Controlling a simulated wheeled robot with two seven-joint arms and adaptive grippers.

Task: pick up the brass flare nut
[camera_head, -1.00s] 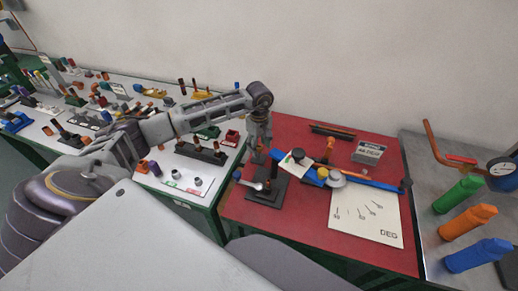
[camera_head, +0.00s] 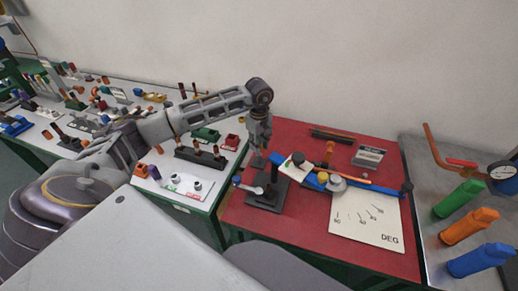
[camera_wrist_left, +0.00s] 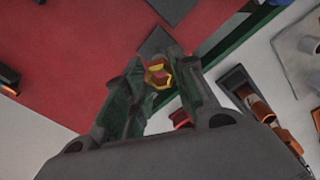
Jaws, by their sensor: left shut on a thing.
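My left gripper (camera_head: 259,158) reaches down over the left back part of the red bench top (camera_head: 300,135). In the left wrist view, its fingers (camera_wrist_left: 155,80) are shut on the brass flare nut (camera_wrist_left: 158,75), a small yellow hexagonal ring with a reddish inside. The nut sits at the fingertips, with red bench top behind it. In the head view I cannot make out the nut at the fingertips. My right gripper is not in view.
Just right of the gripper stand a black-based fixture (camera_head: 268,196) and a blue bar (camera_head: 309,181). A white degree-marked plate (camera_head: 366,225) lies in front.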

